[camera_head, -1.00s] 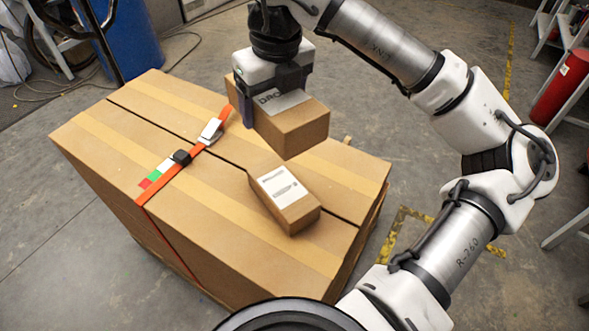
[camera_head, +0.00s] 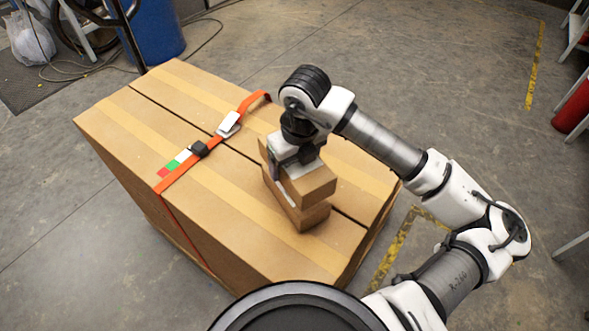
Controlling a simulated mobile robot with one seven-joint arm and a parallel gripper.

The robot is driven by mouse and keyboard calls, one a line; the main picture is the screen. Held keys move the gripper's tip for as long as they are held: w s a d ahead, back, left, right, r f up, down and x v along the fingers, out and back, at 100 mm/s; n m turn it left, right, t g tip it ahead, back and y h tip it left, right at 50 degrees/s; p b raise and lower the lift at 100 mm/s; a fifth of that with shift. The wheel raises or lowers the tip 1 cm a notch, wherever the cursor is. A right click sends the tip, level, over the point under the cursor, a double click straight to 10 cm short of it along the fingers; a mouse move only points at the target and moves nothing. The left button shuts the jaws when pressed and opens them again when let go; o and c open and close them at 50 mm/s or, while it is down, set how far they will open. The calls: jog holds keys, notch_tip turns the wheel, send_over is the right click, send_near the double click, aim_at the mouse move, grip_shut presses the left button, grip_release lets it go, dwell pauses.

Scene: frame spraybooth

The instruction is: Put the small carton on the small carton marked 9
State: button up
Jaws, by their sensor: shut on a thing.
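My gripper (camera_head: 287,166) is shut on a small brown carton (camera_head: 314,186) with a pale label on top. The held carton is level, directly over a second small carton (camera_head: 309,217) that lies on the big strapped box. The two nearly line up, and I cannot tell whether they touch or a thin gap is left. The held carton hides the top and label of the lower one, so no number 9 can be read. Only the lower carton's sides show.
The big box (camera_head: 205,205) has an orange strap (camera_head: 180,178) with a buckle across it, left of the cartons. Its top is clear around them. A blue drum (camera_head: 153,35) stands at the back left, and a red cylinder (camera_head: 573,108) at the right.

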notch_tip(320, 180, down, 4)
jog(key=shift+r+p, duration=0.15)
jog(key=shift+p, duration=0.2)
jog(key=shift+f+b, duration=0.25)
jog(key=shift+b, duration=0.1)
jog(key=o, duration=1.3)
jog(key=shift+r, duration=0.1)
jog(key=r, duration=0.4)
jog(key=s+r+b, duration=0.1)
jog(key=r, duration=0.3)
jog(key=d+r, duration=0.1)
jog(key=r, duration=0.3)
jog(key=shift+s, duration=0.3)
